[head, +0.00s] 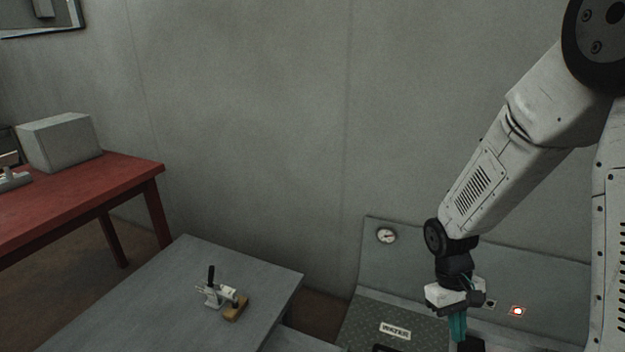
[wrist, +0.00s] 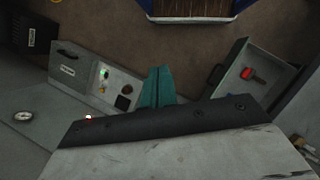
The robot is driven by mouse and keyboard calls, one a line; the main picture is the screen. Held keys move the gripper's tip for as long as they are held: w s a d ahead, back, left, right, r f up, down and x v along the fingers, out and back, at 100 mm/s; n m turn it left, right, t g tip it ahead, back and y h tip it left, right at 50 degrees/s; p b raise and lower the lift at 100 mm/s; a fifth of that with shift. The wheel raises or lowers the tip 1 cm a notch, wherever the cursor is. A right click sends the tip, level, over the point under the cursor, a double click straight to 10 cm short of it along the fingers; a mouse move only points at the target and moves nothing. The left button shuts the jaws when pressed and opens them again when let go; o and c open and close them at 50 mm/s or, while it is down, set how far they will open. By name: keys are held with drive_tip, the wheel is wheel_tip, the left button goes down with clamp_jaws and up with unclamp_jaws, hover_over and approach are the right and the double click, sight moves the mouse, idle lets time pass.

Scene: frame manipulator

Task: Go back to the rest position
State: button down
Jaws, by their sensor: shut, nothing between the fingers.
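My gripper (head: 457,326) hangs at the lower right of the head view, pointing down in front of a grey-green panel. Its teal fingers are together with nothing between them. In the wrist view the shut fingers (wrist: 158,88) show at the centre, above open floor between a control box and an open grey tray. My white arm comes down from the upper right of the head view.
The panel (head: 415,238) has a gauge (head: 386,236) and a lit red light (head: 518,311). A toggle clamp (head: 215,290) stands on a grey table (head: 150,300). A red table (head: 90,190) stands left. The wrist view shows a red-handled item (wrist: 252,74) in the tray (wrist: 232,62).

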drive_tip(key=s+a+r+m+t, duration=0.1)
drive_tip(key=s+r+t, duration=0.1)
drive_tip(key=s+r, duration=0.3)
drive_tip(key=s+a+r+t+y, duration=0.1)
drive_tip(key=s+r, duration=0.4)
drive_tip(key=r, duration=0.6)
drive_tip(key=s+a+r+m+t, duration=0.1)
drive_tip(key=s+r+t, duration=0.1)
drive_tip(key=s+r, duration=0.4)
wheel_tip(320, 180, up, 3)
drive_tip(key=shift+a+m+t+y, duration=0.2)
drive_tip(key=shift+m+t+y, duration=0.1)
drive_tip(key=shift+y, duration=0.1)
drive_tip(key=shift+a, duration=0.1)
